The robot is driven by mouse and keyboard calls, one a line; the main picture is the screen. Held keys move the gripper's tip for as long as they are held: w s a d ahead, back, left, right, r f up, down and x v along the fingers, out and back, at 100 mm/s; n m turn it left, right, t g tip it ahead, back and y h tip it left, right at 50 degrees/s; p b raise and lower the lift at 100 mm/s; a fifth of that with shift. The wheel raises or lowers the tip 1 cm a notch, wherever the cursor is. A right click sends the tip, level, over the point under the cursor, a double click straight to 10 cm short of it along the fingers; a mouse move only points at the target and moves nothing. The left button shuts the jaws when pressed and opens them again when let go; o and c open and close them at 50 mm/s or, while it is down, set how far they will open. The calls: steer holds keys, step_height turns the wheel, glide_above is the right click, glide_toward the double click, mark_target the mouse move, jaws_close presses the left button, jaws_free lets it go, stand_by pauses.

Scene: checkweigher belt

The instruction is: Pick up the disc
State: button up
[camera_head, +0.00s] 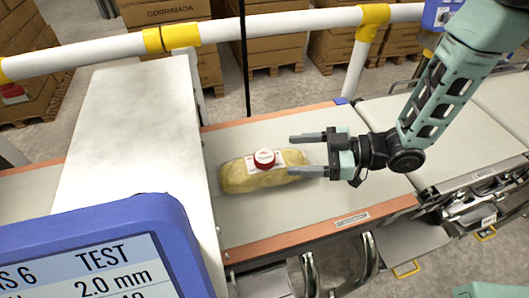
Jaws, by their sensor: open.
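The disc (264,157) is small and red with a pale top. It rests on top of a yellowish wrapped loaf-shaped package (240,177), near the package's middle. The package lies on the grey belt (290,214). My gripper (296,155) comes in from the right, with its two dark fingers spread and pointing left. The fingertips are just right of the disc in the picture, over the right end of the package. Nothing is between the fingers except the view of the package and belt. I cannot tell how high the fingers are above the package.
A white panel housing (134,135) stands left of the package. A blue-framed display (110,262) fills the lower left. A white and yellow guard rail (260,27) runs behind the belt. Stacked cartons (175,14) stand beyond it. The belt in front of the package is clear.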

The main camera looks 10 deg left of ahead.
mark_target(265, 155)
steer(key=x, duration=0.3)
steer(key=p+x, duration=0.1)
steer(key=x, duration=0.1)
steer(key=p+x, duration=0.1)
steer(key=x, duration=0.1)
steer(key=shift+s+r, duration=0.15)
steer(key=shift+s, duration=0.05)
steer(key=shift+a+f+p, duration=0.25)
steer(key=shift+a+p, duration=0.1)
steer(key=shift+a, duration=0.25)
steer(key=c, duration=1.1)
steer(key=shift+c, duration=0.2)
steer(key=shift+r, duration=0.15)
